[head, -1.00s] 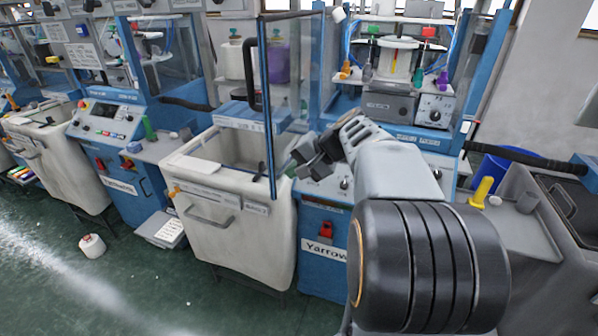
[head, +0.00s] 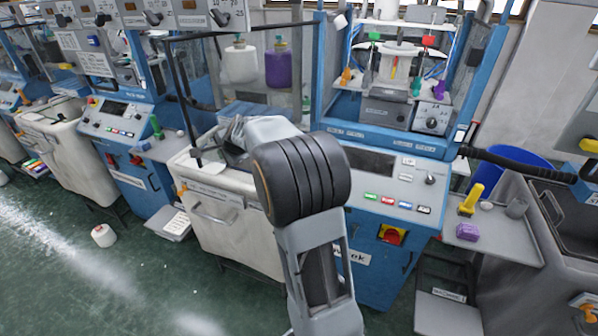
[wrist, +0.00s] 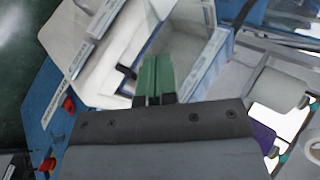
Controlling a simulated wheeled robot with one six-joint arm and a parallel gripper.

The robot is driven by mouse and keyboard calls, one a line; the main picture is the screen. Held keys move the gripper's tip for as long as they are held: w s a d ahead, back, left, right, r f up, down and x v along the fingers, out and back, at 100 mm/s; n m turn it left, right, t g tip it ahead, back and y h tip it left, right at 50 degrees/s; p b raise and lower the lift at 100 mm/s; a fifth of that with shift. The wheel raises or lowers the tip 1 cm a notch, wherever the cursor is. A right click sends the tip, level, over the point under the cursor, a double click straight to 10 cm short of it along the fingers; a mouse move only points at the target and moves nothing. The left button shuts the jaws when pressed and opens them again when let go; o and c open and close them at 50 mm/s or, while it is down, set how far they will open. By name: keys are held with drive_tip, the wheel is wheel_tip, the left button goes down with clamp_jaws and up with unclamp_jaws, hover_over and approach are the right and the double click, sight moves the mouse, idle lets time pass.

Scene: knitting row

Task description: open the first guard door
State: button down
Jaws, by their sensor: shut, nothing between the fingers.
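The guard door (head: 262,70) is a clear panel in a dark frame, hinged on the blue post at the middle of the head view. It stands swung out to the left, and the front of its machine is uncovered. Its dark free edge (head: 181,95) is at the left, above the white bin. My gripper (head: 220,143) is over the bin, near the lower part of the door, partly hidden by my arm. In the wrist view its green fingers (wrist: 154,80) are together with nothing between them. I cannot tell whether they touch the door.
The white bin (head: 225,212) stands below the door. The open machine holds a white spool (head: 398,65); its control panel (head: 392,185) is right of my arm. A yellow tool (head: 471,200) and a purple block (head: 467,232) lie on the right shelf. The green floor at left is mostly clear.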

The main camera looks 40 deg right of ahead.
drive_tip(key=shift+w+a, duration=0.1)
drive_tip(key=shift+w, duration=0.35)
drive_tip(key=shift+s, duration=0.1)
